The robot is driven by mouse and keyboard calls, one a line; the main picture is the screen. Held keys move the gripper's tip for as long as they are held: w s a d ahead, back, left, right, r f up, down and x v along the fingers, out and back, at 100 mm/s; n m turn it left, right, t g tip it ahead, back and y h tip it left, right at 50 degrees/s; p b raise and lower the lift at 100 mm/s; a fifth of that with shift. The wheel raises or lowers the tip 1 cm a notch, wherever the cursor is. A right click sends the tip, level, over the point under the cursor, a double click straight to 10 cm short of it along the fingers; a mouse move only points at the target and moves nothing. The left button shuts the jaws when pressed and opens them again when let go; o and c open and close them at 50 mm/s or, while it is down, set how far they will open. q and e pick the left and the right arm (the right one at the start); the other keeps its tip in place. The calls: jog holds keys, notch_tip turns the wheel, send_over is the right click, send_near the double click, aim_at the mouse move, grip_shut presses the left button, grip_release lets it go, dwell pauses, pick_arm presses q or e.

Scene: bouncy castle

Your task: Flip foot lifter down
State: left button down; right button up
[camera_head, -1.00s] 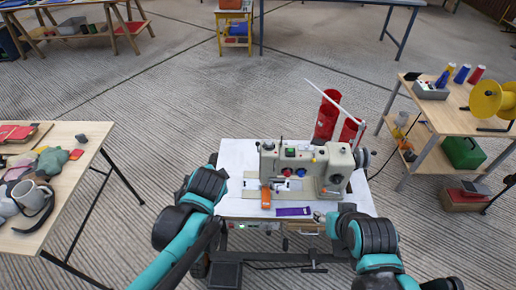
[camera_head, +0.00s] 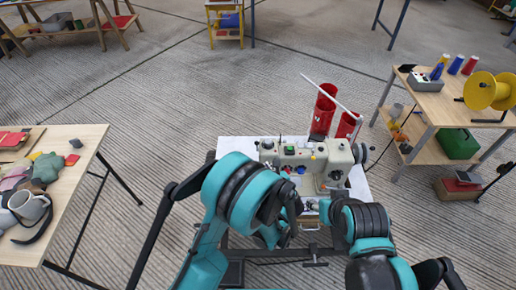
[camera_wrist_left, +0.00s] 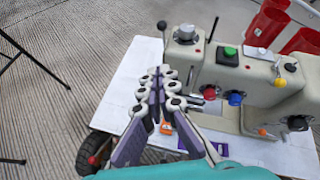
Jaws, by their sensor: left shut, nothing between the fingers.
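The cream sewing machine (camera_head: 333,160) stands on a white table and also shows in the left wrist view (camera_wrist_left: 240,75). It has coloured knobs and buttons on its front. I cannot make out the foot lifter for certain; my left arm covers part of the machine's lower front in the head view. My left gripper (camera_wrist_left: 163,76) has purple and white fingers, shut and empty, in front of the machine's left end, with no clear contact. My right arm reaches to the machine's front right, but its fingertips are too small and covered to read.
The white table top (camera_head: 233,147) is bare at the left. Red cylinders (camera_head: 322,110) stand behind the machine. A wooden table (camera_head: 88,140) is at left, a workbench (camera_head: 440,105) at right.

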pick_arm(q)
jog(key=shift+d+f+m, duration=0.45)
jog(key=shift+f+m, duration=0.05)
jog(key=w+a+f+b, duration=0.1)
jog(key=w, duration=0.5)
jog(key=w+a+f+b, duration=0.2)
jog(key=w, duration=0.4)
jog(key=shift+a, duration=0.25)
jog(key=shift+w, duration=0.1)
